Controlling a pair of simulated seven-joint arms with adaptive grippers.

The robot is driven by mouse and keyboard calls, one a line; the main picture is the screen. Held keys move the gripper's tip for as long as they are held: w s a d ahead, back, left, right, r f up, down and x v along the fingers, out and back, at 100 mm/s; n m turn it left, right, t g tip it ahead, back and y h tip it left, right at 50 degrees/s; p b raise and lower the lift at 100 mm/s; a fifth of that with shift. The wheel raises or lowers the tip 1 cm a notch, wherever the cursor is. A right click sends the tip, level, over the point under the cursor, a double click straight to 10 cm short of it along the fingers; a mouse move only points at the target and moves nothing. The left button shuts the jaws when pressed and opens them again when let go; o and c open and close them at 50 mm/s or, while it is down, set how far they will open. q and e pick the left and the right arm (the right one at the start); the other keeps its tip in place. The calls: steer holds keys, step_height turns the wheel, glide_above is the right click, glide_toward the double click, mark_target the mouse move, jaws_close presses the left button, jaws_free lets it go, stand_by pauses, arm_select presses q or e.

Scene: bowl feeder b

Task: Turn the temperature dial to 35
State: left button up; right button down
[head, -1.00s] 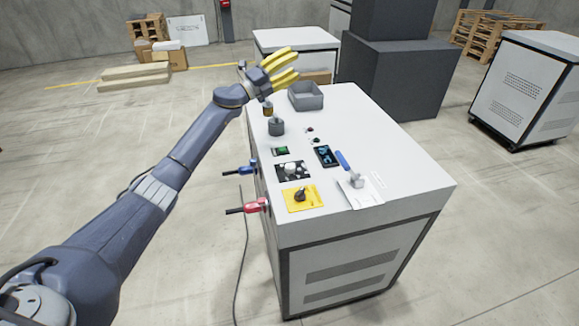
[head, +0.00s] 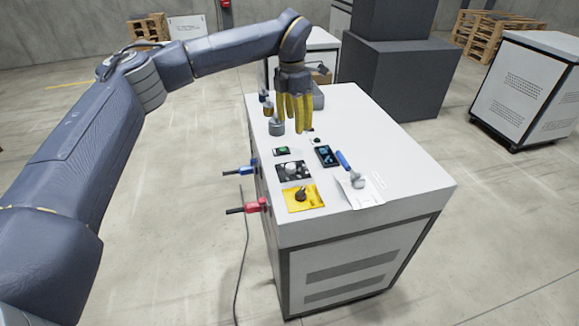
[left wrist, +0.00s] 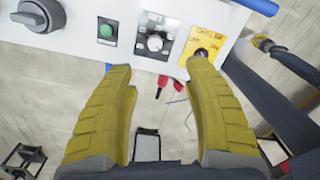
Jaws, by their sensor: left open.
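The dial (head: 292,170) is a pale round knob on a black plate, on the white cabinet top. In the left wrist view the dial (left wrist: 155,43) has white marks around it, too small to read. A small black display (head: 327,156) with blue figures lies to its right. My left gripper (head: 293,122) points down with yellow fingers, above the far part of the cabinet top and beyond the dial. In the left wrist view the open, empty left gripper (left wrist: 158,68) has its fingers apart, the dial showing between and beyond the tips. My right gripper is not seen.
Near the dial are a green button (head: 282,151), a yellow plate (head: 317,198) with a black switch, a grey knob (head: 276,128) and a blue-handled lever (head: 343,160). A red plug (head: 254,206) and a blue plug (head: 240,171) stick out left. The cabinet's right top is clear.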

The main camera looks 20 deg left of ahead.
mark_target(291, 166)
arm_select(q)
steer(key=shift+y, duration=0.3)
steer(key=f, duration=1.1)
steer(key=a+f, duration=0.1)
steer(key=f, duration=0.5)
steer(key=shift+s, duration=0.1)
steer(key=shift+c, duration=0.3)
jaws_close()
